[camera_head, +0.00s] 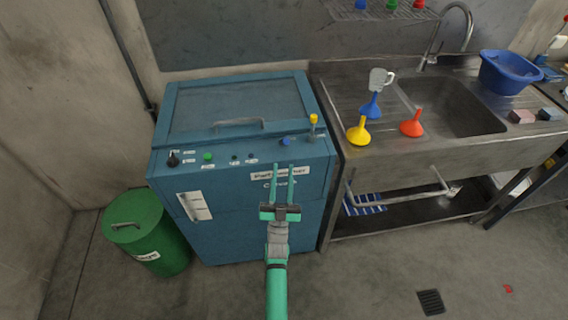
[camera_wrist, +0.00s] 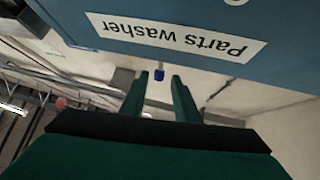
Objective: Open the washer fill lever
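The blue parts washer (camera_head: 245,200) stands against the wall, its lid closed. A lever with a yellow top (camera_head: 313,119) stands upright at the right end of its control strip. A blue knob (camera_head: 285,141) sits just left of it. The labels beside them are too small to read, so I cannot tell which is the fill lever. My gripper (camera_head: 283,168) is open and empty in front of the "Parts washer" label, its fingers pointing up below the blue knob.
A black knob (camera_head: 173,159) and a green button (camera_head: 208,156) are at the strip's left. A green bin (camera_head: 147,233) stands left of the washer. A sink bench (camera_head: 380,152) with funnels, a jug and a blue basin (camera_head: 509,72) adjoins on the right. The front floor is mostly clear.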

